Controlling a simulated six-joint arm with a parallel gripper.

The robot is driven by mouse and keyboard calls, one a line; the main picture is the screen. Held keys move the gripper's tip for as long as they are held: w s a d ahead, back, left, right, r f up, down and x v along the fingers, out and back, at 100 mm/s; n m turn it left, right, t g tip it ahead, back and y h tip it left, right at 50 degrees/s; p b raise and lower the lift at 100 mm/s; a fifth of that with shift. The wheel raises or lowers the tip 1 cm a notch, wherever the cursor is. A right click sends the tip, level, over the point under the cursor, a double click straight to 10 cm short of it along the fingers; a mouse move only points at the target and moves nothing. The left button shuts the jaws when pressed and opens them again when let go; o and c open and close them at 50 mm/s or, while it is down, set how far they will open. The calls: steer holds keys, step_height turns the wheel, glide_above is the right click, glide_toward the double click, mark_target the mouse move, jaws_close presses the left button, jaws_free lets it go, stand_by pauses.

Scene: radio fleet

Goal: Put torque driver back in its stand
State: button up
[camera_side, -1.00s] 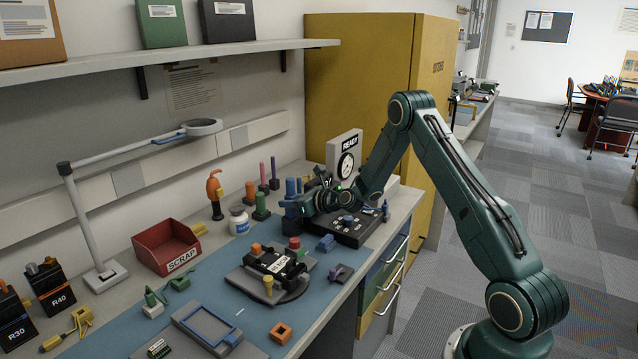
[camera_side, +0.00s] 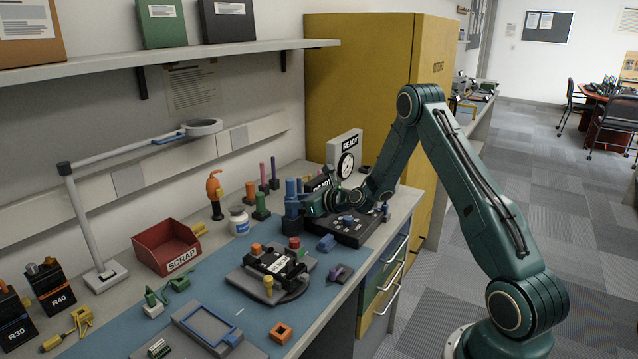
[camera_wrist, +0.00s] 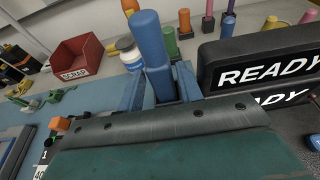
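A blue upright tool, which I take to be the torque driver (camera_side: 291,187), stands at the back of the bench, with a darker blue block (camera_side: 292,208) beneath it that looks like its stand. In the wrist view the blue driver (camera_wrist: 149,40) rises between my fingers, leaning a little in the picture. My gripper (camera_wrist: 160,88) appears open, one finger on either side of the driver. In the side view my gripper (camera_side: 308,204) is just right of the driver. The driver's lower end is hidden.
A black READY panel (camera_wrist: 262,65) is close on the right. Green (camera_side: 261,207) and orange (camera_side: 250,191) holders stand behind, near a white jar (camera_side: 239,220). A red SCRAP bin (camera_side: 168,247) is at left; a black fixture (camera_side: 275,265) sits in front.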

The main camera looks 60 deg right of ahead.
steer(key=v, duration=0.9)
stand_by(0.5)
steer(key=s+a+r+n+g+y, duration=0.25)
steer(key=a+r+n, duration=0.35)
steer(key=a+n, duration=0.35)
steer(key=s+a+r+n+g+y, duration=0.1)
steer(key=s+a+r+n+g, duration=0.3)
steer(key=a+n, duration=0.5)
steer(key=s+a+r+n+g+h, duration=0.1)
steer(key=s+a+r+n, duration=0.1)
steer(key=s+n, duration=0.6)
steer(key=s+a+r+n+g+h, duration=0.1)
steer(key=s+a+r+n+h, duration=0.1)
steer(key=s+r+n, duration=0.3)
steer(key=s+n, duration=0.4)
steer(key=s, duration=0.6)
steer(key=shift+s, duration=0.4)
